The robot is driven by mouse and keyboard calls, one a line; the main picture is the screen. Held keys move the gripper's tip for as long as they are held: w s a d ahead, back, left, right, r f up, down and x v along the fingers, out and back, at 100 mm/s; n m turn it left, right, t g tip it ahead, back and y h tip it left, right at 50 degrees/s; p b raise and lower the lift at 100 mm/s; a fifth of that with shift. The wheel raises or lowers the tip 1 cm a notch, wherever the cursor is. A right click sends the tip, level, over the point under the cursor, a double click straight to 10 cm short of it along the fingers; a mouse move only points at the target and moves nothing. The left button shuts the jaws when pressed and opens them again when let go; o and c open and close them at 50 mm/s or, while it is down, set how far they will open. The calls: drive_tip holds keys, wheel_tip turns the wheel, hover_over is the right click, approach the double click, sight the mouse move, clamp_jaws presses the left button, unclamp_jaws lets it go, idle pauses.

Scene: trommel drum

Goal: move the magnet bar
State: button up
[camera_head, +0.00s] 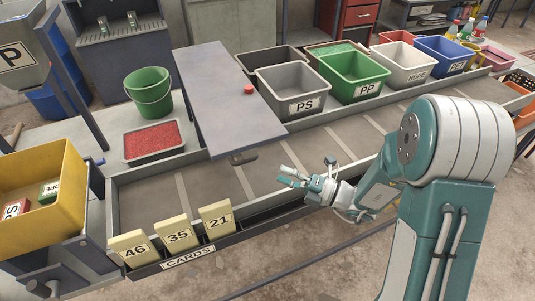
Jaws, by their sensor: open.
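I cannot tell for certain which thing is the magnet bar. A wide grey panel (222,95) lies over the conveyor trough, with a red knob (248,89) on top. A small dark block or handle (243,157) shows just below the panel's front edge. My gripper (284,178) is open and looks empty. It is above the trough, to the right of the dark block and apart from it, pointing left. My arm comes in from the right.
Grey PS (271,88), green PP (338,87) and other bins line the trough's far side. A card rack (188,256) with cards 46, 35 and 21 edges the near side. A red-pellet tray (152,154), green bucket (138,99) and yellow bin (72,190) stand left.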

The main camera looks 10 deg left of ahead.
sight(246, 161)
drive_tip(key=x, duration=0.9)
drive_tip(key=shift+w+a+r, duration=0.1)
drive_tip(key=shift+a, duration=0.9)
drive_tip(key=shift+w+d, duration=0.1)
drive_tip(key=shift+d, duration=0.05)
drive_tip(key=shift+c, duration=0.9)
drive_tip(key=shift+d, duration=0.1)
clamp_jaws()
